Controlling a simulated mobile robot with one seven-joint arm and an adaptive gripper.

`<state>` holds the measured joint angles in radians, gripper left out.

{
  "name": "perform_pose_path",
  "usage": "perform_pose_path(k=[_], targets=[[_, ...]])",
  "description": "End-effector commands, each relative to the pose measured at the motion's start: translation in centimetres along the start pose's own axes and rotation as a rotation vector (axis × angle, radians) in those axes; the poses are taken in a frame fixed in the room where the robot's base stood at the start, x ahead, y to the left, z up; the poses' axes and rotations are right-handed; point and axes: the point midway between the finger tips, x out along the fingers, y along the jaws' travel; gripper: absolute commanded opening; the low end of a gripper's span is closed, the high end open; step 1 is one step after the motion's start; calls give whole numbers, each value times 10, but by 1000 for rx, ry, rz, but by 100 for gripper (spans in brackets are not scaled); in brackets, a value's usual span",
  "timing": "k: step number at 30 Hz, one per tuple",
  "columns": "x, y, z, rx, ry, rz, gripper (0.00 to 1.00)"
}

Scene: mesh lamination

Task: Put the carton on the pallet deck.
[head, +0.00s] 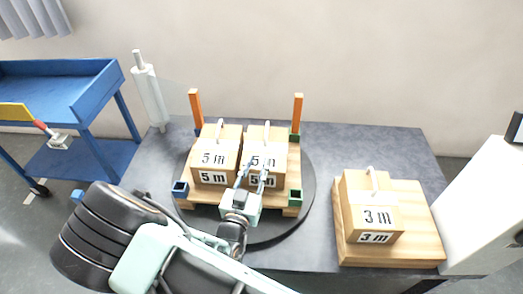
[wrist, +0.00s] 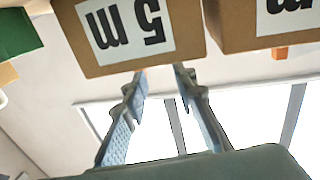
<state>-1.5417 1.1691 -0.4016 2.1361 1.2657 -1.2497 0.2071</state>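In the head view, two brown cartons labelled 5 m, a left one (head: 215,158) and a right one (head: 277,152), stand side by side on the wooden pallet deck (head: 294,158). Each has a pale handle on top. A third carton (head: 368,198), labelled 3 m, sits on a wooden board (head: 420,225) at the right. My gripper (head: 257,172) is in front of the right 5 m carton and partly covers its labels. In the wrist view, my gripper's fingers (wrist: 161,70) are apart with nothing visible between them, near the edge of a 5 m carton (wrist: 90,62) seen upside down.
The pallet stands on a dark round turntable (head: 308,190) on a grey table (head: 400,150). Orange posts (head: 196,108) rise at its back corners; blue (head: 181,188) and green (head: 295,197) sockets are at the front. A white roll (head: 150,95), blue cart (head: 100,90) and white cabinet (head: 485,210) flank it.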

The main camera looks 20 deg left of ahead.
Motion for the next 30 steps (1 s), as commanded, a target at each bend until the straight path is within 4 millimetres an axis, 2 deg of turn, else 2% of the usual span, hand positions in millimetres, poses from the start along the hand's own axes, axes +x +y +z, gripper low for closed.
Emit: perform_pose_path(k=[3, 9, 25, 30], targets=[[-21, 0, -1, -1, 0, -1, 26], [-37, 0, -1, 0, 1, 0, 26], [-39, 0, 0, 0, 1, 0, 26], [-28, -8, -17, 14, -10, -17, 26]])
